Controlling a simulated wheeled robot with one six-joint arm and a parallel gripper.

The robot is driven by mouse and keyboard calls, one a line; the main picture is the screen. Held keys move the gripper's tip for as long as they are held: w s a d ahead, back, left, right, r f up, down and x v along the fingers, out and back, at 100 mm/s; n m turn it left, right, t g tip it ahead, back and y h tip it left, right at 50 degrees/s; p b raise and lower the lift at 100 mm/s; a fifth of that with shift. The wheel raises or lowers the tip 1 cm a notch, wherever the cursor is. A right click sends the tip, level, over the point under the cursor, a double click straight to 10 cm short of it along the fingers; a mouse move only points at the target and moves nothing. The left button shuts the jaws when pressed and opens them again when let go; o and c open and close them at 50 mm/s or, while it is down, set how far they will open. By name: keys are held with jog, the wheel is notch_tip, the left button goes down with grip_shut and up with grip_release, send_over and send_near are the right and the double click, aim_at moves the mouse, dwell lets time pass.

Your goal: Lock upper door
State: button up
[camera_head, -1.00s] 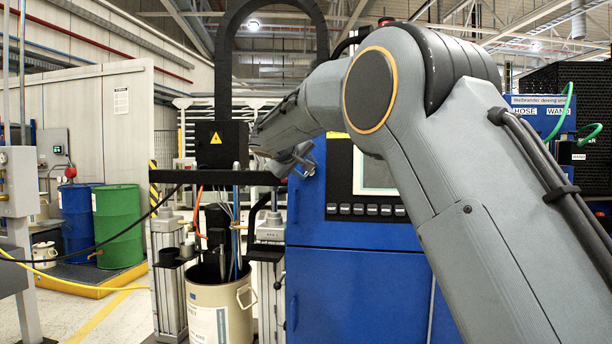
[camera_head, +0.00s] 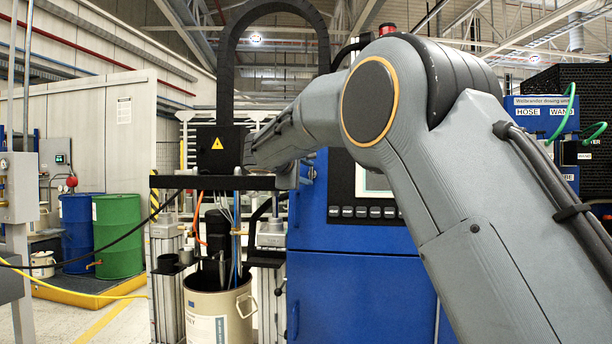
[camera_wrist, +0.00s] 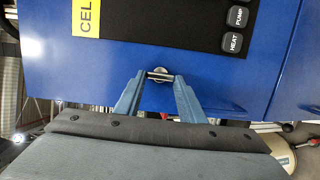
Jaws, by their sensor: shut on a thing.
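The blue cabinet's upper door (camera_head: 380,236) carries a black control panel with a screen and a row of buttons, and it looks flush with the cabinet front. In the wrist view the upper door (camera_wrist: 60,70) fills the upper part, with a small silver latch (camera_wrist: 160,74) just below the black panel. My gripper (camera_wrist: 159,79) has its two blue fingers converging on this latch and is shut on it. Whether the latch is locked cannot be told.
The cabinet's lower door (camera_head: 365,295) lies below. A beige drum (camera_head: 205,305) stands under the pump frame (camera_head: 215,182), left of the cabinet. Blue (camera_head: 77,230) and green (camera_head: 118,237) drums stand farther left. A hose crosses the left side.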

dwell(0.3)
jog(key=o, duration=1)
jog(key=shift+o, duration=0.2)
jog(key=v, duration=0.8)
jog(key=shift+b, duration=0.45)
jog(key=shift+w, duration=0.15)
